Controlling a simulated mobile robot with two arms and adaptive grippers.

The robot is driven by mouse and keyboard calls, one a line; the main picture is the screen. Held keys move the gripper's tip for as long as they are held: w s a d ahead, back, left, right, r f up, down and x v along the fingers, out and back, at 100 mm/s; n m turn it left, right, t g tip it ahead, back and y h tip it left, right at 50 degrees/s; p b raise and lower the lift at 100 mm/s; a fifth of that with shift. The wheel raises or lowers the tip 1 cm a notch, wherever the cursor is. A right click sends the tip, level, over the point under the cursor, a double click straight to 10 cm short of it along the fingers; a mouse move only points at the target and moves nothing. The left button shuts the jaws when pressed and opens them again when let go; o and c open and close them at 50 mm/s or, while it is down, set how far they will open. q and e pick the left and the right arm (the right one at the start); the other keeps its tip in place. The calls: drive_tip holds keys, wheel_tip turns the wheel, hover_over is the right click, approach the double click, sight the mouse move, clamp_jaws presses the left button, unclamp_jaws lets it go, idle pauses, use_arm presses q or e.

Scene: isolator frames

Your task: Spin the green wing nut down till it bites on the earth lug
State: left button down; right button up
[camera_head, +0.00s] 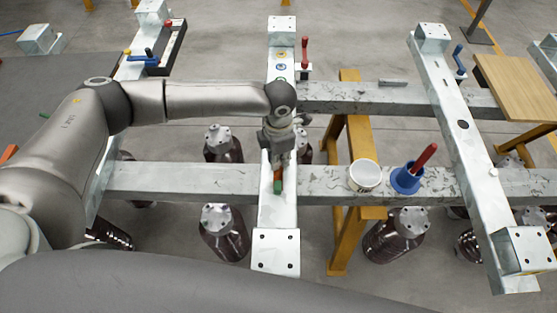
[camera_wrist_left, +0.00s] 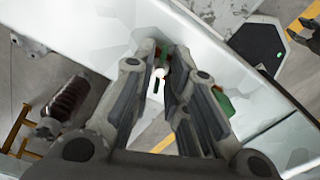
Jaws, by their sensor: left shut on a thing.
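My left gripper (camera_head: 280,160) reaches down onto the pale steel cross-beam (camera_head: 278,217) in the middle of the head view. A small bright stud-like piece shows between the fingers. In the head view an orange-brown strip (camera_head: 279,174) with a green end (camera_head: 277,187) lies on the beam just below the fingertips. I cannot clearly make out the earth lug or whether the nut touches it. My right gripper is not in view.
A white cup (camera_head: 364,175) and a blue funnel-like holder (camera_head: 406,179) with a red-handled tool (camera_head: 425,158) stand on the rail to the right. A red-handled clamp (camera_head: 304,53) stands beyond the gripper. Dark ribbed insulators (camera_head: 224,232) sit below the rails.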

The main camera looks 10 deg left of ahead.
use_arm(q)
drive_tip(key=shift+w+r, duration=0.2)
idle(0.3)
drive_tip(key=c, duration=1.7)
unclamp_jaws()
drive_tip(key=o, duration=0.3)
drive_tip(key=shift+s+f, duration=0.1)
drive_tip(key=shift+s, duration=0.05)
drive_tip(key=shift+o, duration=0.2)
wheel_tip(320, 180, up, 12)
